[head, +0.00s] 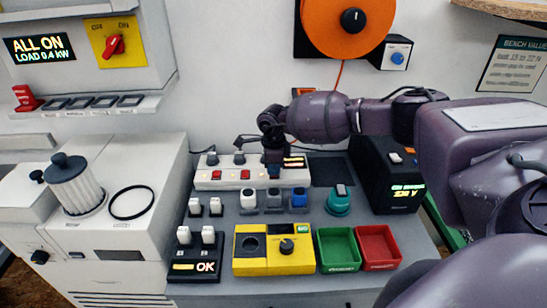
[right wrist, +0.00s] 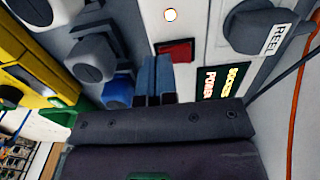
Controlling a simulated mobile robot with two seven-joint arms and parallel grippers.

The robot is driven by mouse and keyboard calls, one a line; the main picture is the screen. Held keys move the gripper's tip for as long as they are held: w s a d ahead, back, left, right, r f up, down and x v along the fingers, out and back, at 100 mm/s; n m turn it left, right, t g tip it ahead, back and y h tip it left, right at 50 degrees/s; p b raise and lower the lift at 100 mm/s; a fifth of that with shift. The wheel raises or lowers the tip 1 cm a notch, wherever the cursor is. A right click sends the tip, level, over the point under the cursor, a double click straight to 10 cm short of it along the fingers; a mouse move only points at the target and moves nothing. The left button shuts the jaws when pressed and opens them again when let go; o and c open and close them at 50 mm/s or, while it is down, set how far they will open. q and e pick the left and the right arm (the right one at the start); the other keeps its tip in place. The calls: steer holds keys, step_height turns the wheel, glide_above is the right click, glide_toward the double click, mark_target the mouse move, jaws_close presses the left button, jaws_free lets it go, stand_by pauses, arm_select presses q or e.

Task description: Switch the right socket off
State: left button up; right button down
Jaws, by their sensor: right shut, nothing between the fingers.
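A white power strip (head: 206,184) lies at the back of the grey bench top, with dark plugs in it. Two red switches show on it, a left one (head: 217,174) and one further right (head: 245,174). My right gripper (head: 273,172) is shut and empty, pointing down over the strip's right part, right of that second switch. In the right wrist view, its blue fingers (right wrist: 154,68) are together beside a red switch (right wrist: 175,51). A lit "SOCKETS POWER" display (right wrist: 223,83) is near them. Whatever lies under the fingertips is hidden; contact cannot be told. My left gripper is not in view.
A green bin (head: 338,267) and red bin (head: 378,263) are at front right. A black box (head: 374,180) stands at right.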

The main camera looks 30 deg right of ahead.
steer(key=shift+f, duration=0.35)
steer(key=shift+s+f, duration=0.1)
steer(key=shift+f, duration=0.2)
steer(key=shift+r, duration=0.1)
steer(key=shift+b, duration=0.3)
steer(key=shift+w+d+r+b, duration=0.3)
steer(key=shift+w+d, duration=0.05)
steer(key=shift+w, duration=0.3)
steer(key=shift+r, duration=0.1)
